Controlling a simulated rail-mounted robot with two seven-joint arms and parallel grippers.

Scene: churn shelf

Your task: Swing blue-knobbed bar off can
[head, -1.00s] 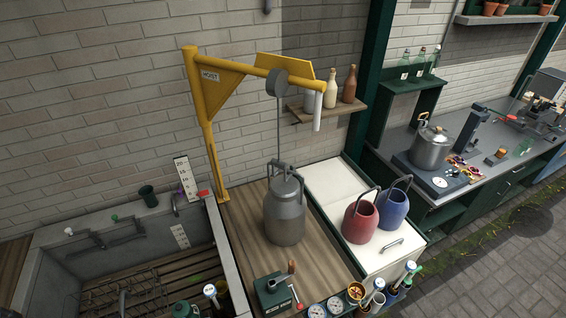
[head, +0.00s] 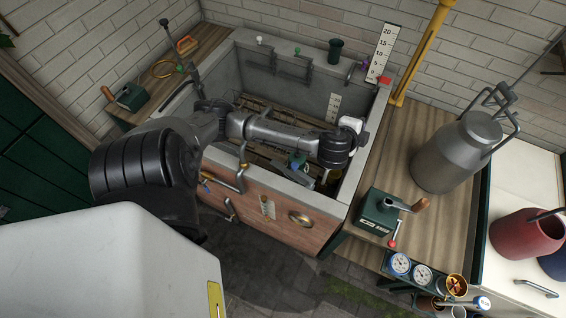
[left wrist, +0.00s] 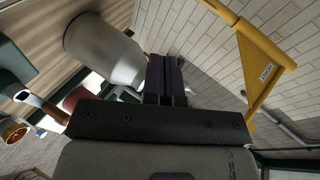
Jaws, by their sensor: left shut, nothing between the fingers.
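My left gripper (head: 350,126) is at the right end of the tank, above its rim. In the left wrist view its dark fingers (left wrist: 166,75) are shut with nothing between them, near a large grey can. That grey can (head: 455,158) stands on the wooden bench, lid on and handles up; it also shows in the left wrist view (left wrist: 103,48). A small green part (head: 297,160) shows inside the tank beneath my forearm, which covers much of what lies there. I cannot make out a blue-knobbed bar. My right gripper is out of view.
Bars with a white knob (head: 259,40) and a green knob (head: 298,52) lie along the tank's back wall. A green box with a red-knobbed lever (head: 375,212) sits on the bench. The yellow hoist post (head: 420,55) rises behind. A red pail (head: 522,238) stands right.

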